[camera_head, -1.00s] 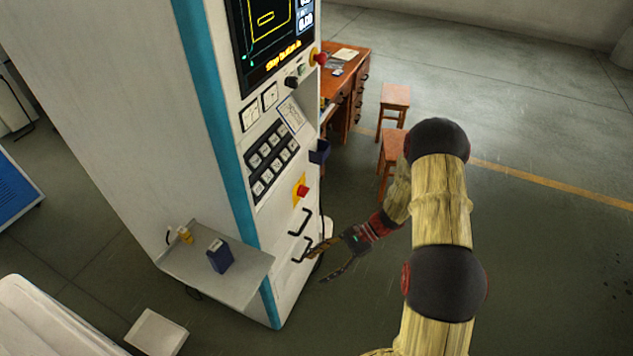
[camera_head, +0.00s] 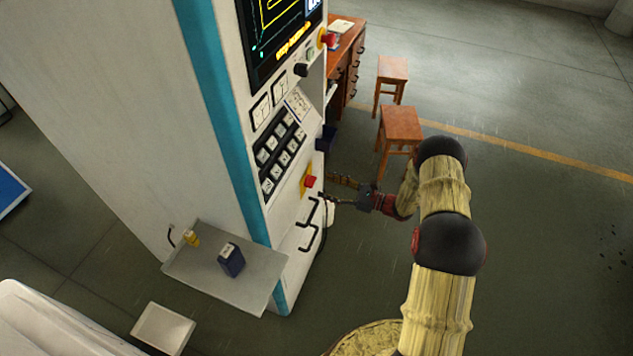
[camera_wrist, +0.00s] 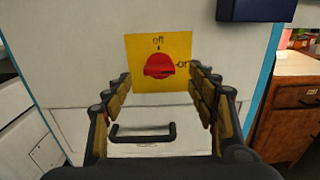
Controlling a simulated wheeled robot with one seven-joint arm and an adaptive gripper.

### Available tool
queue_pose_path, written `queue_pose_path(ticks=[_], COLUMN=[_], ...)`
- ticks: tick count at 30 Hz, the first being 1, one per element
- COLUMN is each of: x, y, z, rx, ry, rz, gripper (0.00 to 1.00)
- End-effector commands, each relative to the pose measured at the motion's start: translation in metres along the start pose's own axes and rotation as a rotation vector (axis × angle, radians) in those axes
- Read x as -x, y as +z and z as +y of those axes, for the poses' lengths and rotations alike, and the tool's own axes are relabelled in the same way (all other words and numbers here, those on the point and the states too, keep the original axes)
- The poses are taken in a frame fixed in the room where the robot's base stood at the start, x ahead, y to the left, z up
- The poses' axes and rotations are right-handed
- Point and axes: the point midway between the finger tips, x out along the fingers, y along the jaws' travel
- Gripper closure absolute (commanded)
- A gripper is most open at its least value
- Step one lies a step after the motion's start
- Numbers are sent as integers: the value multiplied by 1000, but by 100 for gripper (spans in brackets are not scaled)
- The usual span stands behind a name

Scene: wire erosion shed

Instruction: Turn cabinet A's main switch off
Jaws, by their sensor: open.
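Cabinet A's main switch (camera_wrist: 159,66) is a red rotary knob on a yellow plate (camera_wrist: 183,46) in the wrist view. The plate is marked "off" above the knob and "on" to its right, and the knob's pointed end faces right, toward "on". The switch also shows on the cabinet's front (camera_head: 311,182) in the head view. My gripper (camera_wrist: 161,75) is open, its fingers to the left and right of the knob in the picture. I cannot tell whether they touch it. In the head view my gripper (camera_head: 331,188) is at the cabinet front beside the switch.
A black handle (camera_wrist: 143,133) sticks out below the switch. A dark blue box (camera_wrist: 256,10) juts out at upper right. Stools (camera_head: 401,124) and a wooden desk (camera_head: 345,62) stand behind; the floor at right is clear.

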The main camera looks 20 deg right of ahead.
Motion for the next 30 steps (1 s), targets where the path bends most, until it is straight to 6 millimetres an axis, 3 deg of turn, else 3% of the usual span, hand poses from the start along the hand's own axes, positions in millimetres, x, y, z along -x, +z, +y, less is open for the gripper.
queue_pose_path(ticks=[6, 12, 21, 30], x=[-34, -50, -52, -51], y=[0, 0, 0, 0], z=[1, 1, 0, 0], rx=[2, 1, 1, 1], ry=[4, 3, 1, 1], rz=[0, 1, 1, 1], gripper=[42, 42, 42, 59])
